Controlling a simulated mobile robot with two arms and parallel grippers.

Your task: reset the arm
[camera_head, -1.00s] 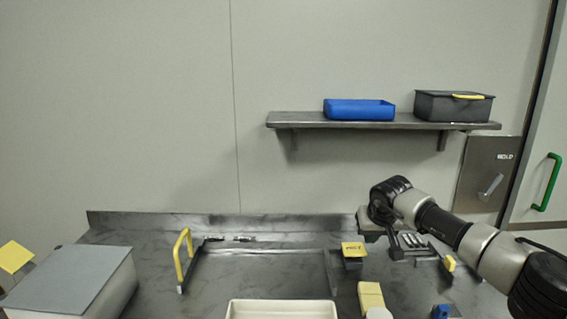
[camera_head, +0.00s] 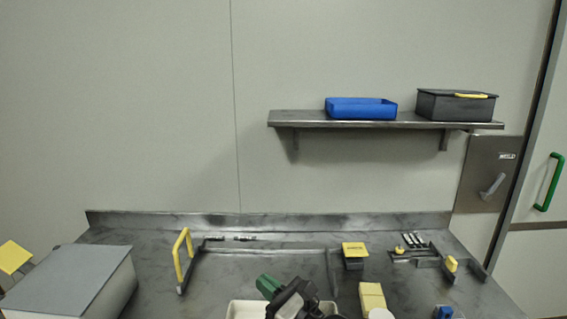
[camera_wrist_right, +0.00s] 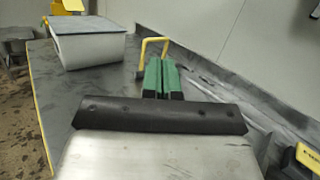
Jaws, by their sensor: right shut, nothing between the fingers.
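My right gripper (camera_head: 268,286) is at the bottom middle of the head view, over the cream tray (camera_head: 240,310), and hides part of it. Its green fingers are together with nothing between them. The fingers also show in the right wrist view (camera_wrist_right: 162,78), pointing toward the yellow handle (camera_wrist_right: 152,44) and the grey-topped box (camera_wrist_right: 88,44). Most of my right arm is below the head view's edge. My left gripper is in no view.
The steel bench holds a grey-topped box (camera_head: 70,278), a yellow handle (camera_head: 181,255), a yellow-topped block (camera_head: 354,251), a yellow block (camera_head: 371,296) and a small rack (camera_head: 415,252). A wall shelf (camera_head: 300,119) carries a blue bin (camera_head: 361,109) and a dark lidded box (camera_head: 455,106).

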